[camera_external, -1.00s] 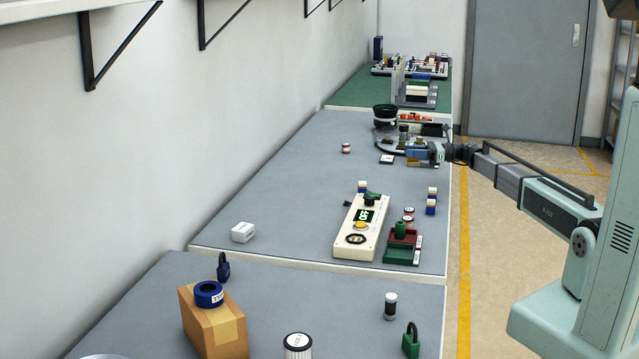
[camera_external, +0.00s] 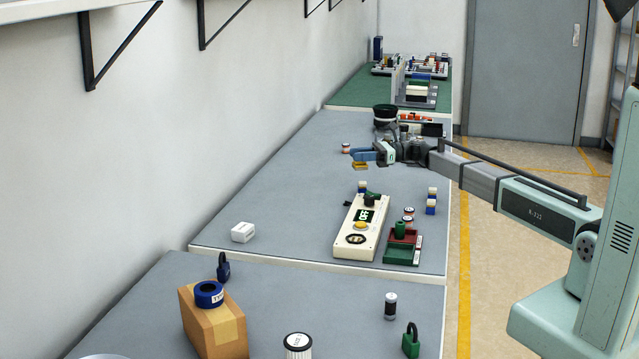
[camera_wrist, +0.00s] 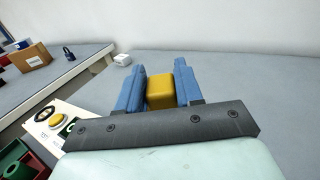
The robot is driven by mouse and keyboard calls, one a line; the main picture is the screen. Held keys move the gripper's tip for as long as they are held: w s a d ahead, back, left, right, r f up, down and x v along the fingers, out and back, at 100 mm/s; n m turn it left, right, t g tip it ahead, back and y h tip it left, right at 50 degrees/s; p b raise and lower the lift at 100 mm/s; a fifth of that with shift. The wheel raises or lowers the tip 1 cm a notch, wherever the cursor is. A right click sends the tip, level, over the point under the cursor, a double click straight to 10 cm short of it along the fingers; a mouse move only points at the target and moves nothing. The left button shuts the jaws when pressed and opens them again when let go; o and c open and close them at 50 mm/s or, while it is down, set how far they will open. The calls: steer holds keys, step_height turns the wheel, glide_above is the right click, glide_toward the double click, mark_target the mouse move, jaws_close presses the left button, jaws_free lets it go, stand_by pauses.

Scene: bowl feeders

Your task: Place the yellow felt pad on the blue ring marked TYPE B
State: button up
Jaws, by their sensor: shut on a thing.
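The yellow felt pad (camera_wrist: 160,90) is a thick yellow block between the two blue fingers of my gripper (camera_wrist: 159,72) in the wrist view. My gripper (camera_external: 360,156) is shut on it and holds it over the far left part of the grey table; the pad (camera_external: 360,165) shows small below the fingers in the external view. A blue ring (camera_external: 209,287) with a white label starting "TY" lies on a cardboard box (camera_external: 214,325) on the near table; the rest of its label is hidden. The ring and box are at the far left edge of the wrist view, well away from my gripper.
A cream control panel (camera_external: 356,232) with a yellow button and a red and green tray (camera_external: 401,252) stand between my gripper and the near table. A white block (camera_external: 242,232), padlocks and a white-topped cylinder (camera_external: 298,345) stand around. The left middle of the table is clear.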

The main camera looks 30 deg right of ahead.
steer(key=s+a+r+n+g+y, duration=0.1)
steer(key=s+a+r+n+g, duration=0.15)
steer(key=a, duration=0.95)
steer(key=s+a+r+n+g, duration=0.1)
steer(key=s+a+g, duration=0.15)
steer(key=a, duration=0.95)
step_height(320, 180, up, 13)
steer(key=n+g+h, duration=0.5)
steer(key=n+g, duration=0.4)
steer(key=g, duration=0.5)
glide_above(208, 288)
steer(key=shift+f, duration=4.75)
steer(key=shift+f, duration=0.15)
steer(key=o, duration=1)
steer(key=shift+o, duration=0.2)
